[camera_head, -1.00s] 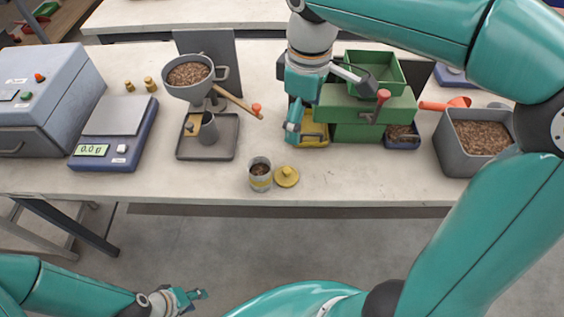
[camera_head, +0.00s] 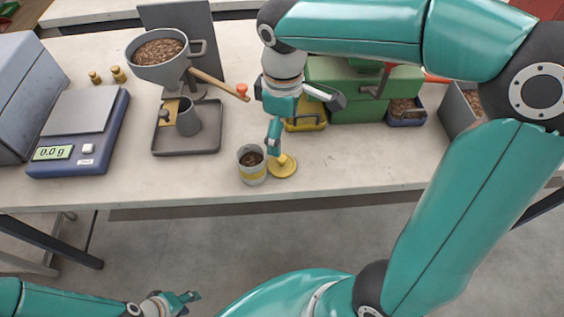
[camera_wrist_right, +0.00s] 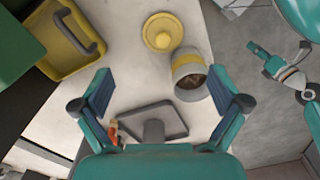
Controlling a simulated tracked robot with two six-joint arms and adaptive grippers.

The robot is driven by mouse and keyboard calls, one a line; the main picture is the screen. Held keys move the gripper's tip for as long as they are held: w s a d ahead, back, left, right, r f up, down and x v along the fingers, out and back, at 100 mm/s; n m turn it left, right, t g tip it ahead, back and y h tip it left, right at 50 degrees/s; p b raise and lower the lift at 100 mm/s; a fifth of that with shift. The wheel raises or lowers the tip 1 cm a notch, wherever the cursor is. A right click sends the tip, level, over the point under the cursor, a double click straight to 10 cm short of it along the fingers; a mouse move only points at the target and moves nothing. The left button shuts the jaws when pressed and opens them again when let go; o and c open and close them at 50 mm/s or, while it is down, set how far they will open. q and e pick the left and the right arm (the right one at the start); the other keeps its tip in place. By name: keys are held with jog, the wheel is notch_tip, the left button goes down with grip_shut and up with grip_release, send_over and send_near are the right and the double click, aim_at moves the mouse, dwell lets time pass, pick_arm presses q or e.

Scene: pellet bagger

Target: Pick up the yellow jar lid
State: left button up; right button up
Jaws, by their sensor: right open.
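The yellow jar lid (camera_head: 284,168), a round disc with a knob, lies on the bench just right of the jar (camera_head: 252,172), a grey tin with a yellow band and brown pellets inside. My right gripper (camera_head: 274,140) is open and empty above and behind the lid. In the right wrist view the lid (camera_wrist_right: 163,32) shows beyond the spread fingertips (camera_wrist_right: 165,95), with the jar (camera_wrist_right: 188,80) beside it. My left gripper (camera_head: 188,297) is low in front of the bench, away from the lid; its jaw opening is too small to read.
A tray with a grey cup (camera_head: 188,124) under a pellet funnel (camera_head: 160,52) stands to the left, beside a scale (camera_head: 85,120). The bench front right of the lid is clear.

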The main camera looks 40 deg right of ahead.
aim_at(282, 159)
jog(key=f, duration=1)
jog(key=shift+a, duration=0.2)
jog(key=shift+s, duration=0.1)
jog(key=c, duration=1.1)
jog(key=shift+c, duration=1)
jog(key=shift+s+f, duration=0.1)
